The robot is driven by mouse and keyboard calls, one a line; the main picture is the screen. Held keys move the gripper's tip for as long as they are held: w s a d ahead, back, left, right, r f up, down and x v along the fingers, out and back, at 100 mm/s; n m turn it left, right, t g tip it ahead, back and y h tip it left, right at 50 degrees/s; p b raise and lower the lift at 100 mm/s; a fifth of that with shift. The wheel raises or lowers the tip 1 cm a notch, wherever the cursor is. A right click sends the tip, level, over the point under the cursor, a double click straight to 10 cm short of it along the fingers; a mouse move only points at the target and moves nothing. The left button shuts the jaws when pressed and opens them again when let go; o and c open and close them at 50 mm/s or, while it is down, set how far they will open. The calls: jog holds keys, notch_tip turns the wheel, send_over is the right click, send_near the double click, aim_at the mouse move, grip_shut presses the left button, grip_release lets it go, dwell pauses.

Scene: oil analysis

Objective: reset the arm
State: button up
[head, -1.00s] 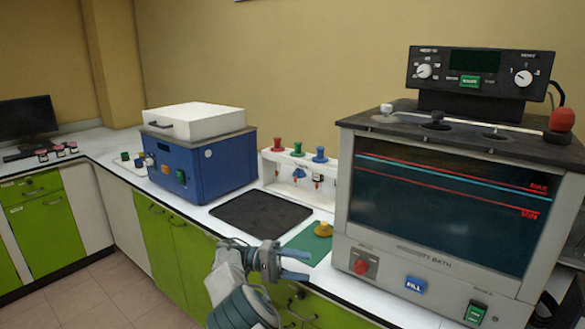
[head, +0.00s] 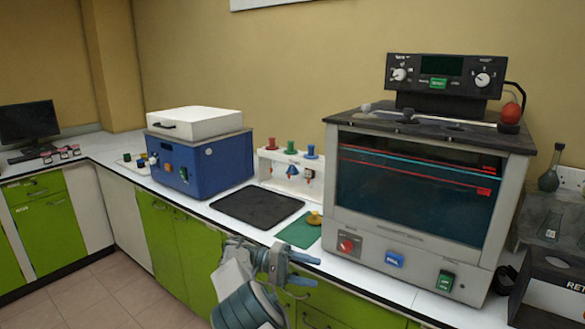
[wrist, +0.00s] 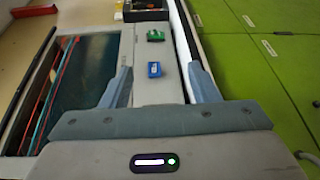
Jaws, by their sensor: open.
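My gripper (head: 304,268) is in front of the counter edge, at the lower middle of the head view. Its two blue-grey fingers are apart and point right. In the wrist view my gripper (wrist: 160,88) shows its fingers spread wide with nothing between them. Past the fingers lies the front of the bath machine (head: 408,195), with its blue button (wrist: 154,69) and green switch (wrist: 155,35). The gripper is apart from the machine in the head view.
A green mat (head: 297,234) with a yellow-knobbed item (head: 314,218) lies just behind my gripper. A black mat (head: 257,206), a blue box machine (head: 201,162) and a white rack (head: 288,171) stand along the counter. Glassware (head: 549,178) stands at the right. The floor is clear.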

jog(key=s+d+r+n+y, duration=0.1)
jog(key=s+d+r+y, duration=0.2)
jog(key=s+d+y, duration=0.3)
jog(key=s+d+r+n+y, duration=0.1)
jog(key=s+d+r+y, duration=0.25)
jog(key=d, duration=0.35)
jog(key=s+a+t+y+p, duration=0.1)
jog(key=s+t+y, duration=0.6)
jog(key=s, duration=1.6)
jog(key=shift+a+r+p, duration=0.35)
jog(key=shift+a, duration=0.3)
